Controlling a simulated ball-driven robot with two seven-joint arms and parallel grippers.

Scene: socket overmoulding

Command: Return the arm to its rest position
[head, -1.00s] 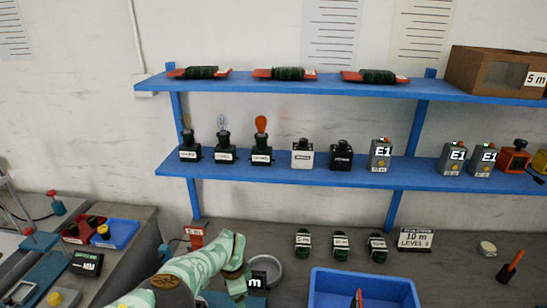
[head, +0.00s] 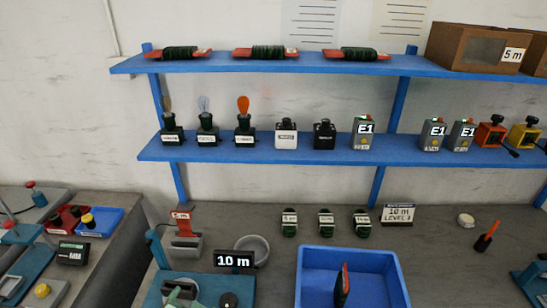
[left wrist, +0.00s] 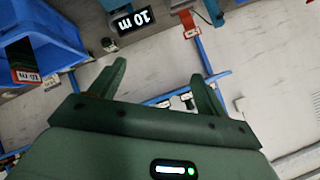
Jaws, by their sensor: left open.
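My left gripper (left wrist: 157,85) shows in the left wrist view with its two green fingers spread apart and nothing between them. The view is tilted, with the wall and a blue shelf post beyond the fingers. In the head view my left arm and gripper are not clearly seen. My right gripper is in neither view. A blue tray (head: 305,262) with a dark and red piece in it stands on the bench, and it also shows at the upper left of the left wrist view (left wrist: 62,30).
A blue two-level shelf (head: 270,148) with lamps, bottles and E1 boxes stands along the wall. A black 10 m display (head: 234,260), a grey round dish (head: 252,247) and a teal fixture (head: 205,290) are on the bench. The bench around the 10 m LEVEL sign (head: 398,213) is mostly bare.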

